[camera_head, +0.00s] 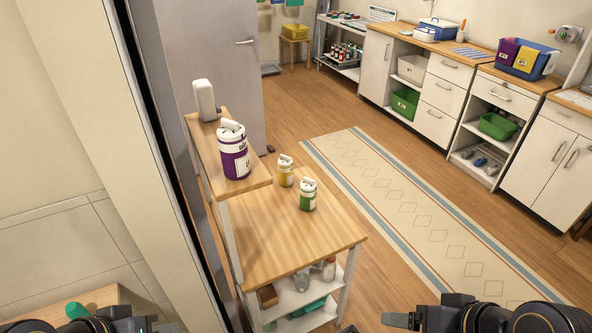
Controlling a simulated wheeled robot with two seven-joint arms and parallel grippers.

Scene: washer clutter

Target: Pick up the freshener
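A white upright dispenser-like item (204,100) stands at the far end of the raised wooden shelf (256,181). A purple and white canister (233,150) stands nearer on that shelf. A small yellow-labelled container (285,171) and a green-labelled container (308,195) stand on the lower wooden top (290,240). I cannot read the labels, so which one is the freshener is unclear. My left gripper (150,325) is at the bottom left edge and my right gripper (398,320) at the bottom edge right of centre. Both are cut off, apart from all these items; their finger opening is not clear.
A wall edge with a dark frame (165,150) stands close left of the shelf unit. A grey door (215,60) is behind it. A patterned rug (400,200) lies on open floor to the right. Cabinets (440,95) line the far right wall.

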